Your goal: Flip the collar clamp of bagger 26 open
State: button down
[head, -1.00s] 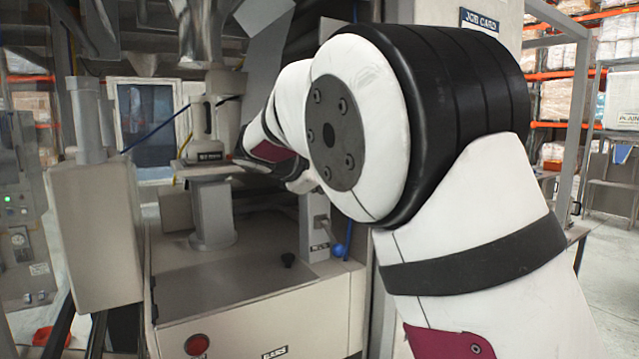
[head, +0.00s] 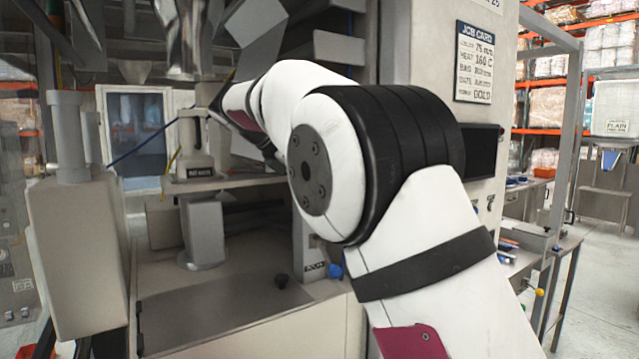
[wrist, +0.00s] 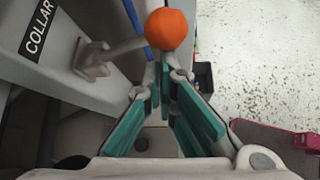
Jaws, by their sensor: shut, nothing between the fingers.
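In the wrist view a grey lever with an orange ball knob (wrist: 167,29) comes out from a pivot (wrist: 92,58) on a grey panel. A black label reading COLLAR (wrist: 38,27) is on that panel. My gripper (wrist: 165,66) has teal finger pads that meet at the tips. It is shut and empty, with its tips just below the orange ball in the picture. I cannot tell whether they touch the ball. In the head view my arm hides the lever and the gripper's fingers.
A grey box (head: 75,255) stands at left. A job card (head: 475,62) hangs on the cabinet. The wrist view shows open speckled floor (wrist: 265,70) at right.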

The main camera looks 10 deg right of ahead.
jog(key=shift+w+r, duration=0.15)
jog(key=shift+r, duration=0.35)
dwell(0.4)
